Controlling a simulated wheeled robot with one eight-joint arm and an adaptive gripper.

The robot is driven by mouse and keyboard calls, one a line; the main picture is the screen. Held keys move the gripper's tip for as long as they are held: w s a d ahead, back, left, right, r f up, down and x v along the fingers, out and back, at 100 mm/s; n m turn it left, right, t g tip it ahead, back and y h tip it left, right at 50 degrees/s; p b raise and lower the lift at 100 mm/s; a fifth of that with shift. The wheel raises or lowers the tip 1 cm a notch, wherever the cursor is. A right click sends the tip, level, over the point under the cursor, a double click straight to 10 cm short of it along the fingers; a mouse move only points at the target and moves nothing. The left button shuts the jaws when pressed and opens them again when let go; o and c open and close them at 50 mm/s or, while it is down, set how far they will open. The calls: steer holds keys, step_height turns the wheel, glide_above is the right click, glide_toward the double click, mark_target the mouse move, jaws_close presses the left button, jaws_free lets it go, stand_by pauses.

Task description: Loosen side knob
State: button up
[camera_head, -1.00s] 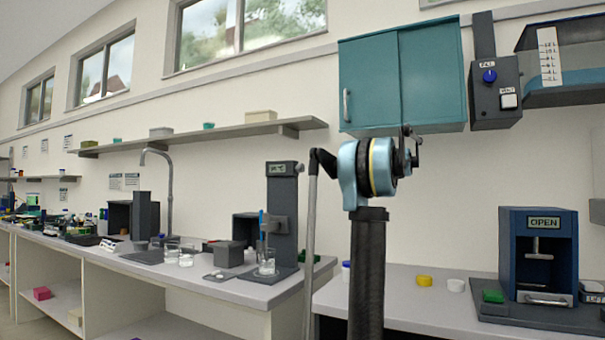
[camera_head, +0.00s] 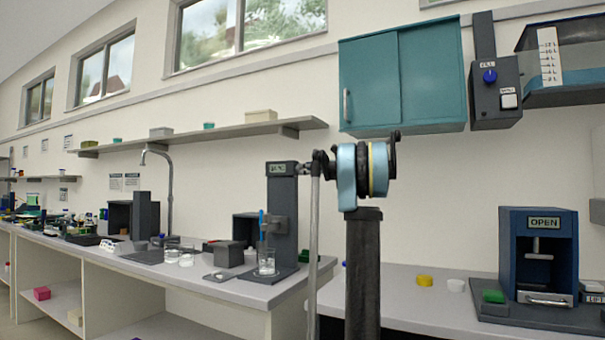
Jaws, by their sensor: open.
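A dark upright stand (camera_head: 283,210) with a small green display stands on the left bench. A small dark knob-like part (camera_head: 302,168) shows at the right side of its head, close beside the black joint of my arm in the picture. I cannot tell whether they touch or which knob is the side knob. A blue knob (camera_head: 489,76) is on the front of a dark wall box. My arm's light blue joint fills the middle of the view, and a thin grey link runs down from it out of the picture. I cannot make out my gripper's fingers.
A blue unit (camera_head: 538,255) marked OPEN stands on the right bench (camera_head: 400,275), near a yellow cap (camera_head: 425,281) and a white cap (camera_head: 456,285). A beaker (camera_head: 266,263) stands at the foot of the stand. A teal cabinet (camera_head: 400,80) hangs above my arm.

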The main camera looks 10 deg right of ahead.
steer(key=shift+x, duration=1.35)
steer(key=c, duration=1.1)
steer(key=shift+o, duration=0.2)
steer(key=shift+s+f+n, duration=0.1)
steer(key=shift+f+n, duration=0.05)
steer(key=shift+n, duration=8.85)
